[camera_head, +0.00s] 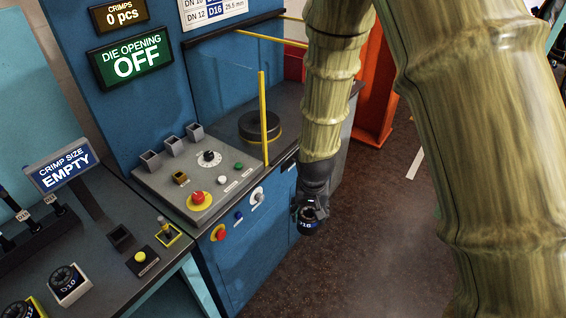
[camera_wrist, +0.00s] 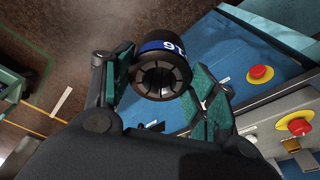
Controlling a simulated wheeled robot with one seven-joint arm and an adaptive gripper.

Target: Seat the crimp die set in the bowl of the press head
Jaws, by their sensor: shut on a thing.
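My gripper (camera_head: 313,203) hangs at the end of my arm in front of the blue press cabinet, off its right front side and below the top. It is shut on a black ring-shaped crimp die set (camera_head: 307,219) with a blue band; the marking reads like D16. In the wrist view the die set (camera_wrist: 164,72) sits between the green-padded fingers, its segmented bore facing the camera. A round black part with a yellow ring (camera_head: 259,125) stands on the press top, up and left of my gripper; it seems to be the press head, and its bowl's inside cannot be seen.
A yellow upright post (camera_head: 263,115) stands by the round part. A sloped control panel (camera_head: 200,175) with a red stop button lies to the left. Other die sets (camera_head: 68,284) sit on the left bench. Signs read "EMPTY" (camera_head: 62,170) and "OFF" (camera_head: 133,58). Floor at right is clear.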

